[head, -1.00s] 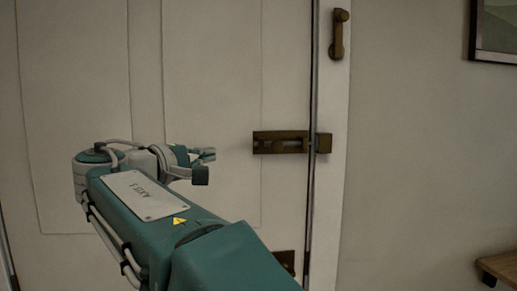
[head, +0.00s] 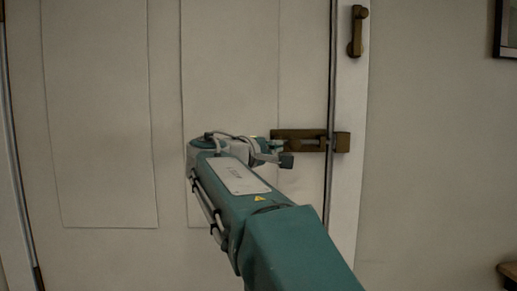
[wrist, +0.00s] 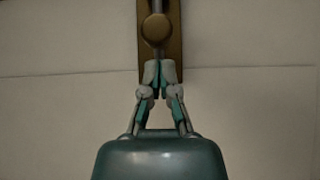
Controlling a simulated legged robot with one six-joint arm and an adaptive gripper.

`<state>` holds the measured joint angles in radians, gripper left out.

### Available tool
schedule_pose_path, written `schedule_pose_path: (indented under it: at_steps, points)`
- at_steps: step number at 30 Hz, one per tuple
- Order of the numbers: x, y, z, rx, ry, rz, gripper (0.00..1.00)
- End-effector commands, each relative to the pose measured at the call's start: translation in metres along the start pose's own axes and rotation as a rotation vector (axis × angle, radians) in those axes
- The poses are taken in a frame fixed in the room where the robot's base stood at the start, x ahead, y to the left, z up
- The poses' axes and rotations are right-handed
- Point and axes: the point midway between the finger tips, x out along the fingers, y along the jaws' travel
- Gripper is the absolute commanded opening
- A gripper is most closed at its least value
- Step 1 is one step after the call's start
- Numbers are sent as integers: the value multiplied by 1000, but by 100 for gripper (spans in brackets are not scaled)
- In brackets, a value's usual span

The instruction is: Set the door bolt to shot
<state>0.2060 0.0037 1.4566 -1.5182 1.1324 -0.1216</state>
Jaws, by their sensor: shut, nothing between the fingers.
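The brass door bolt (head: 281,134) is mounted flat on the pale door, with its keeper (head: 342,142) on the frame to the right. In the wrist view the bolt's backplate (wrist: 146,66) runs upward, with the round knob (wrist: 156,28) on its rod. My gripper (wrist: 159,72) is shut and empty, its tips together over the near end of the backplate, just short of the knob. In the head view my gripper (head: 283,153) is at the left part of the bolt and hides some of it. I cannot tell whether the rod enters the keeper.
A brass handle-like fitting (head: 356,32) is on the frame above the keeper. A picture frame (head: 505,30) hangs at upper right, and a wooden furniture corner (head: 509,272) shows at lower right.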

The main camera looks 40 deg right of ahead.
Motion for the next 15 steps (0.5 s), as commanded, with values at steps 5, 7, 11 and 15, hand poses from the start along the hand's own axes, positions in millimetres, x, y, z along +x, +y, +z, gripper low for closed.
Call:
schedule_pose_path:
  at_steps: [5, 7, 11, 15]
  points:
    - [3, 0, 4, -1, 0, 0, 0]
    - [3, 0, 4, -1, 1, 0, 0]
    - [3, 0, 3, -1, 1, 0, 0]
    - [10, 0, 11, 0, -3, 1, 0]
